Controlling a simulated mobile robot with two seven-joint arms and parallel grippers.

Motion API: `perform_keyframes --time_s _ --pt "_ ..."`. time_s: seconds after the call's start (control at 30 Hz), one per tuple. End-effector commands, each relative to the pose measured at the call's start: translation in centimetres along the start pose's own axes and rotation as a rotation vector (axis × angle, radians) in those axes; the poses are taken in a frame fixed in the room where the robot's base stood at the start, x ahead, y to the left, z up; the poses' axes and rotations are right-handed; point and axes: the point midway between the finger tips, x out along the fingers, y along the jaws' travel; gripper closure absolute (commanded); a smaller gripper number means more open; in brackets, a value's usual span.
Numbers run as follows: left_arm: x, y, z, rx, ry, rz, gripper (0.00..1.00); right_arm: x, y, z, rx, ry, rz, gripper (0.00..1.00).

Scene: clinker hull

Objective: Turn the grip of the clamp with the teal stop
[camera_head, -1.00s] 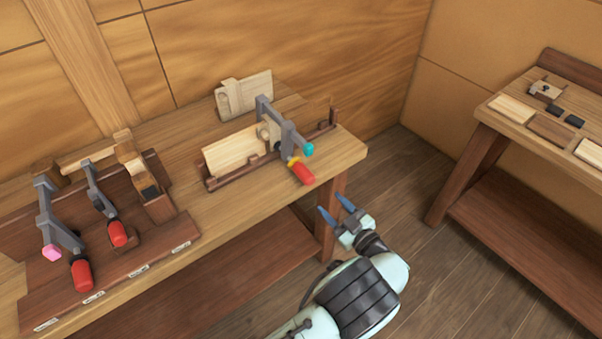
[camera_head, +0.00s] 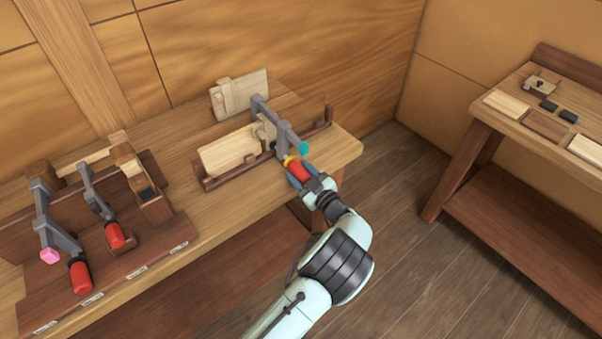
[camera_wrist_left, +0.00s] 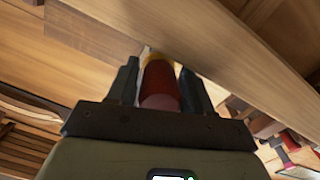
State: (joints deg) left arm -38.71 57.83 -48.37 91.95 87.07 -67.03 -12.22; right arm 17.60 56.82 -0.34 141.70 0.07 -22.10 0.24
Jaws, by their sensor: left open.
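The clamp with the teal stop (camera_head: 303,149) sits on the wooden rack at the right end of the bench, its grey bar (camera_head: 272,120) over a pale board (camera_head: 229,151). Its red grip (camera_head: 297,170) points toward me, with a yellow collar (camera_head: 289,161) behind it. My left gripper (camera_head: 300,178) is at the grip with its blue fingers on either side. In the left wrist view the red grip (camera_wrist_left: 160,83) lies between the two open dark fingers (camera_wrist_left: 158,88), with a small gap on at least one side. My right gripper is not in view.
Two more grey clamps with red grips, one with a pink stop (camera_head: 50,256), stand on a dark rack (camera_head: 130,267) at left. A pale block (camera_head: 240,96) stands behind the clamp. A second bench (camera_head: 490,125) is at right, with open floor between.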

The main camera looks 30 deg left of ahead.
Motion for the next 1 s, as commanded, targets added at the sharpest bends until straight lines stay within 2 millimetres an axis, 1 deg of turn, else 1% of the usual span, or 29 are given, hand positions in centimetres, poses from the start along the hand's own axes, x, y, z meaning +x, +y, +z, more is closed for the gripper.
perform_keyframes --time_s 0.17,0.2,0.27,0.3,0.47,0.63,0.77,1.0 --pt "0.0 0.0 0.0 0.000 0.000 0.000 0.50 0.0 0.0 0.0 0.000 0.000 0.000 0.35" --pt "0.0 0.0 0.0 0.000 0.000 0.000 0.63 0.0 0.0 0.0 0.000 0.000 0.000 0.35" --pt "0.0 0.0 0.0 0.000 0.000 0.000 0.82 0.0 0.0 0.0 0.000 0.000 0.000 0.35" --pt "0.0 0.0 0.0 0.000 0.000 0.000 0.89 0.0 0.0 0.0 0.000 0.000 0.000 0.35" --pt "0.0 0.0 0.0 0.005 0.000 -0.001 0.89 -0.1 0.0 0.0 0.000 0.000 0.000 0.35" --pt "0.0 0.1 -0.1 0.045 -0.001 -0.006 0.89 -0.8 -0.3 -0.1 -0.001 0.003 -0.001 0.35" --pt "0.0 0.1 -0.3 0.112 0.000 -0.014 0.89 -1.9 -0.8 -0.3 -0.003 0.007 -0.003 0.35" --pt "0.1 0.1 -0.3 0.277 -0.001 -0.033 0.89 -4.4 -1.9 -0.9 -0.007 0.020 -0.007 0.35"
